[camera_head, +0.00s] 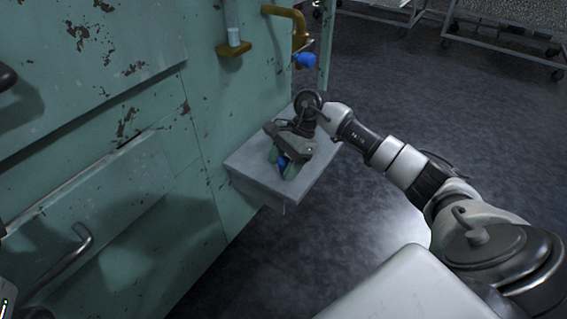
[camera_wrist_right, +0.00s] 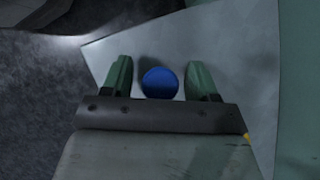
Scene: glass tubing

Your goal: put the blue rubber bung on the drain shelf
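The blue rubber bung (camera_head: 282,162) is at the drain shelf (camera_head: 248,172), a grey slab jutting from the green wall. In the right wrist view the bung (camera_wrist_right: 160,83) shows as a round blue top against the grey shelf (camera_wrist_right: 237,50). My right gripper (camera_head: 284,163) points down over the shelf, its green fingers on either side of the bung. In the wrist view the gripper (camera_wrist_right: 159,80) is open, with a narrow gap between the bung and each finger. The bung seems to rest on the shelf, but its underside is hidden. My left gripper is not in view.
A brass pipe fitting (camera_head: 287,14) with a blue part (camera_head: 306,60) is above the shelf. A glass tube (camera_head: 233,22) stands in a brass bracket (camera_head: 233,49) on the wall. A metal handle (camera_head: 62,265) is at lower left. Floor is open right of the shelf.

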